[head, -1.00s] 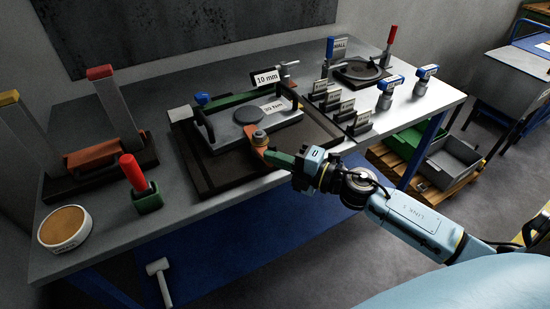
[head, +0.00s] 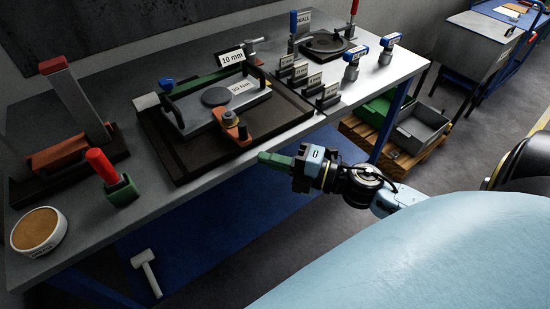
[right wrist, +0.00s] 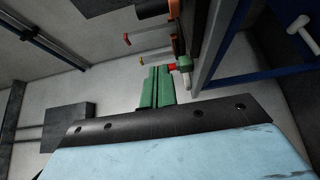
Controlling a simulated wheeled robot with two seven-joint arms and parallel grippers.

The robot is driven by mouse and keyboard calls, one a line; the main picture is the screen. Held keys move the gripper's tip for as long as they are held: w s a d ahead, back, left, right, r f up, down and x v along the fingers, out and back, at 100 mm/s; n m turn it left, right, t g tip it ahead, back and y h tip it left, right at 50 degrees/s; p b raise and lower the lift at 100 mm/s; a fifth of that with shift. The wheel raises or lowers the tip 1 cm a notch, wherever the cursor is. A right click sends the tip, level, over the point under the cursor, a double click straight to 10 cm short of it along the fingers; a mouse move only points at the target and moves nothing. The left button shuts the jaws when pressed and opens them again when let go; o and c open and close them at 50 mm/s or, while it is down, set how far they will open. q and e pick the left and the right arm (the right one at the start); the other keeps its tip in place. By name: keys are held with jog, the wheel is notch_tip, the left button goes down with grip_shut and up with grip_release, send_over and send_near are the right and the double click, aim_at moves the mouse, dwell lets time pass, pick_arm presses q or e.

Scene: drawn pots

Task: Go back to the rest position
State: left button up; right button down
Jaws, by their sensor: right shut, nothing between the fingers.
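My right gripper (head: 268,158) has green fingers that are shut with nothing between them. It hangs in the air just off the front edge of the workbench (head: 190,183), to the right of the dark fixture tray (head: 167,148). The shut green fingers also show in the right wrist view (right wrist: 157,87). An orange clamp piece (head: 235,130) in the tray lies a little to the left of the fingertips, apart from them. My left gripper is not in any view.
On the bench stand a red-handled tool in a green holder (head: 121,190), a round tan-topped dish (head: 38,232), several small label stands (head: 328,97) and blue-topped tools (head: 351,66). Grey and green bins (head: 424,125) sit on a pallet. Floor is open right of the bench.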

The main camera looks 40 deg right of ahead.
jog(key=shift+s+d, duration=0.2)
jog(key=shift+s, duration=0.2)
jog(key=shift+f, duration=0.1)
jog(key=d+f+m+h, duration=0.3)
jog(key=f+m, duration=0.1)
jog(key=f, duration=0.3)
jog(key=d+f+m+h, duration=0.2)
jog(key=d+f+m, duration=0.2)
jog(key=f, duration=0.4)
jog(key=s+d+f+m+g+h, duration=0.1)
jog(key=s+f+m+g+h, duration=0.15)
jog(key=f, duration=0.65)
jog(key=s+d+f+m+g+h, duration=0.15)
jog(key=s+f+m, duration=0.25)
jog(key=f, duration=0.4)
jog(key=s+a+f+m+g, duration=0.4)
jog(key=s+f, duration=0.5)
jog(key=s, duration=0.4)
jog(key=s+a+f+m+g+h, duration=0.1)
jog(key=s+a+f+m+g, duration=0.3)
jog(key=s+f, duration=0.5)
jog(key=s+a+g, duration=0.1)
jog(key=s+g, duration=0.1)
jog(key=s, duration=0.3)
jog(key=shift+a+f, duration=0.15)
jog(key=shift+f, duration=0.25)
jog(key=shift+w, duration=0.2)
